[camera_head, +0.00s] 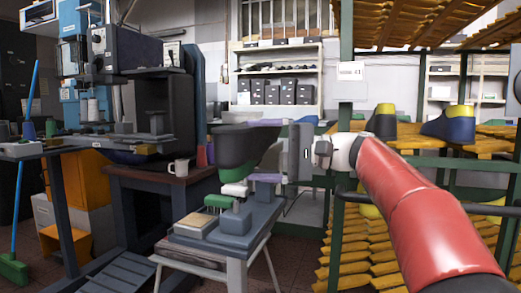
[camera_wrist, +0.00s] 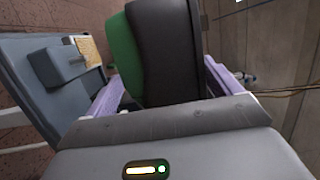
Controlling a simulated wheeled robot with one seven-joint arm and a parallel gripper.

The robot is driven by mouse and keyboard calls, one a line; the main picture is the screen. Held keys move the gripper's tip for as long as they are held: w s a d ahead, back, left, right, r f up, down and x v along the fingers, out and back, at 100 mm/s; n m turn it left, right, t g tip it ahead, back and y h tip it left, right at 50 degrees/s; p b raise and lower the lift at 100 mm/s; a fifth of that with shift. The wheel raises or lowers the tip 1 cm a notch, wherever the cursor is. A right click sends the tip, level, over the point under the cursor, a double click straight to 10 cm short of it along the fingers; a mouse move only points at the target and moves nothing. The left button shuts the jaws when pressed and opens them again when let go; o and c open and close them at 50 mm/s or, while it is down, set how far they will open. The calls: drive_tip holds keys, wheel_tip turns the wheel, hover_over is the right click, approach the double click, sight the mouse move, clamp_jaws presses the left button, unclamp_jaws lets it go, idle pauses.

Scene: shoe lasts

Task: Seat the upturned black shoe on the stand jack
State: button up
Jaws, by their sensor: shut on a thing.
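The upturned shoe (camera_head: 247,148) is black on top with a green lower part. It is above the small grey bench (camera_head: 262,222). My gripper (camera_head: 267,150) reaches in from the right and is shut on the shoe, one purple finger above it and one below. In the wrist view the shoe (camera_wrist: 160,50) stands between the two purple fingers (camera_wrist: 165,85). A pale rounded piece (camera_head: 235,189) is right under the shoe and may be the top of the stand jack; most of it is hidden. I cannot tell whether the shoe touches it.
A grey block (camera_head: 235,222), a green brush-like thing (camera_head: 217,200) and a tan pad (camera_head: 194,226) are on the bench. A dark table with a white mug (camera_head: 180,168) stands behind left. A rack with other shoes (camera_head: 383,122) stands to the right.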

drive_tip(key=shift+s+f+b, duration=0.15)
drive_tip(key=shift+f+b, duration=1.2)
drive_tip(key=shift+f, duration=0.3)
drive_tip(key=shift+s+f+b, duration=0.15)
drive_tip(key=shift+f+b, duration=1.15)
drive_tip(key=shift+f, duration=0.3)
drive_tip(key=o, duration=1.4)
drive_tip(key=shift+f, duration=0.1)
drive_tip(key=shift+f, duration=0.15)
drive_tip(key=d, duration=0.8)
drive_tip(key=shift+s+r+p, duration=0.25)
drive_tip(key=shift+s+p, duration=0.1)
drive_tip(key=shift+p, duration=0.1)
